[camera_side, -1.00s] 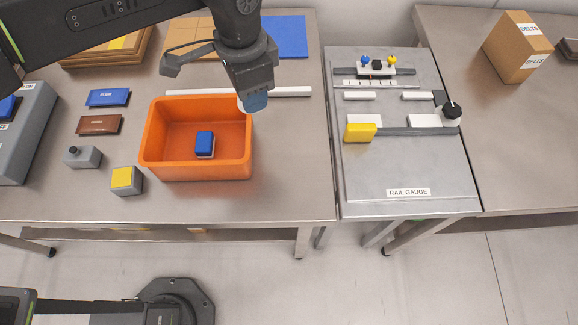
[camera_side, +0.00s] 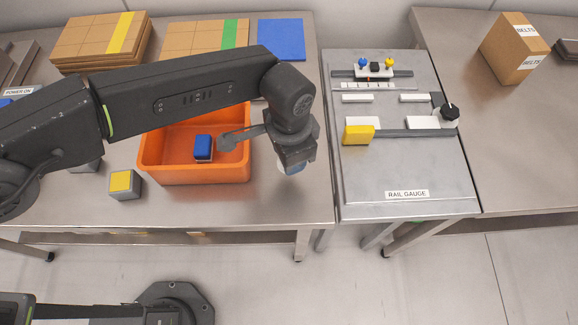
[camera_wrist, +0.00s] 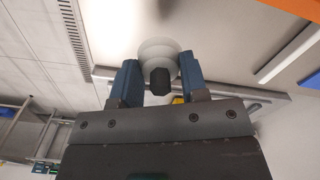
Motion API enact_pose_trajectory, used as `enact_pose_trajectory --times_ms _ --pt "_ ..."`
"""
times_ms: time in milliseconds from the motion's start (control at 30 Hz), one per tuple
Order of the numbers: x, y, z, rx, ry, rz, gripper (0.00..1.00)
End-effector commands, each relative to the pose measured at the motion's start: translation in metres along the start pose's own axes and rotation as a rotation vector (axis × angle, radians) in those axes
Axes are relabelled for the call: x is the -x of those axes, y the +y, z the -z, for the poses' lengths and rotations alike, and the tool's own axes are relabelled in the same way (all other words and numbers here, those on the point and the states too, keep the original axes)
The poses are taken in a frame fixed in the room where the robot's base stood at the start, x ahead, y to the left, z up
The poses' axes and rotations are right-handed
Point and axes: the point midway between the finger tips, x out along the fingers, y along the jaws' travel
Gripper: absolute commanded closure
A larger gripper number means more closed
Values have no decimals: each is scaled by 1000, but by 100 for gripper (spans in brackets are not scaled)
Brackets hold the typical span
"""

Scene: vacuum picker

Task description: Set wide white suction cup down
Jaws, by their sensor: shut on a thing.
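My gripper (camera_side: 291,168) is over the right part of the left steel table, just right of the orange bin and left of the rail gauge plate. In the wrist view, my blue-padded fingers (camera_wrist: 160,82) are shut on the wide white suction cup (camera_wrist: 157,48). Its broad pale disc points away from the camera, and a black stem sits between the fingers. In the side view the cup is mostly hidden by my gripper. I cannot tell its exact height over the table.
The orange bin (camera_side: 158,168) holds a blue-and-white block (camera_side: 203,147). A yellow-topped grey box (camera_side: 123,184) stands left of it. The rail gauge plate (camera_side: 380,180) carries rails, white blocks, a yellow block (camera_side: 358,134) and a black knob (camera_side: 450,112). The right table's front (camera_side: 510,150) is clear.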

Motion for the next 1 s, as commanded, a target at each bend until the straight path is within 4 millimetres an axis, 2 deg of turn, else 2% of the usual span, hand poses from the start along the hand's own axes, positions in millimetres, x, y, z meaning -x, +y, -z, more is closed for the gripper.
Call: enact_pose_trajectory --times_ms 33,267,500,833,867,1000 --pt "-9 0 -1 0 -3 -1 82" --pt "-27 0 0 0 -2 0 82" --pt "-57 0 0 0 0 0 82" --pt "-59 0 0 0 0 0 82" --pt "-60 0 0 0 1 0 59" --pt "-59 0 0 0 1 0 45"
